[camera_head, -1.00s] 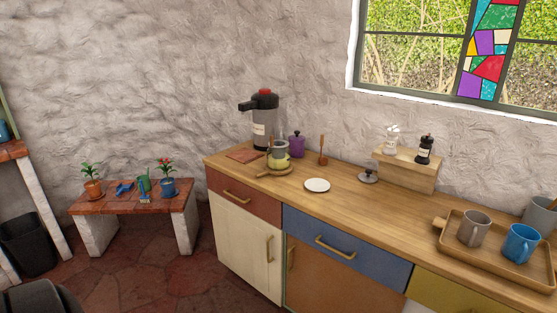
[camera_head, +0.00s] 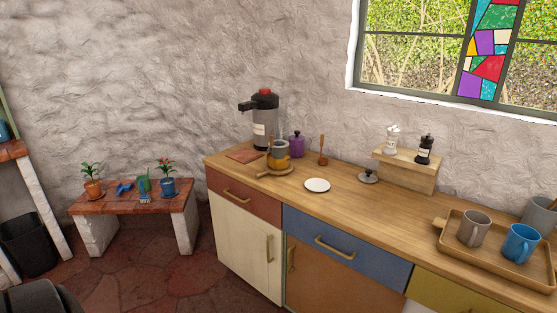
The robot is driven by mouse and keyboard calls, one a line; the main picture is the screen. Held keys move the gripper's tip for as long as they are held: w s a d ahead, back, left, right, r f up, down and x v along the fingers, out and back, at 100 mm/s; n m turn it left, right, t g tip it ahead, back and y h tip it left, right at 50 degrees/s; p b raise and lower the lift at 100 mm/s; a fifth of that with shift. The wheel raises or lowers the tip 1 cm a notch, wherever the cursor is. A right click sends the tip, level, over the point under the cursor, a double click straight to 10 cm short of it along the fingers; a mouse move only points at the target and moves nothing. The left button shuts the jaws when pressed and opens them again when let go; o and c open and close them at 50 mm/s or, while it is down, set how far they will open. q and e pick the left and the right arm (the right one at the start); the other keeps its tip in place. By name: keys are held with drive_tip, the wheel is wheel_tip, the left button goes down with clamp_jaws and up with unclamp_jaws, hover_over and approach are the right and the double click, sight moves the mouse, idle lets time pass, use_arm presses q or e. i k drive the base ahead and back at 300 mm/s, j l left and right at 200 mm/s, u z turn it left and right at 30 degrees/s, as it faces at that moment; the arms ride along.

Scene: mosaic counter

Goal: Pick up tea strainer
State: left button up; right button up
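No part that I can make out as a tea strainer shows clearly. A grey cup-shaped thing (camera_head: 280,148) sits on an orange-yellow vessel (camera_head: 279,163) on a round wooden board (camera_head: 264,174) at the left end of the counter; it may be the strainer, but it is too small to tell. A grey round piece with a knob (camera_head: 368,177) lies on the counter's middle, apart from other things. Neither of my grippers is in view.
The wooden counter (camera_head: 340,206) has a pump flask (camera_head: 264,119), a purple canister (camera_head: 296,145) and a white plate (camera_head: 317,185). A wooden tray (camera_head: 480,261) holds a grey mug (camera_head: 473,228) and a blue mug (camera_head: 520,243). Bare counter lies between plate and tray.

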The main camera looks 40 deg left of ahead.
sight(277, 144)
drive_tip(key=u, duration=1.35)
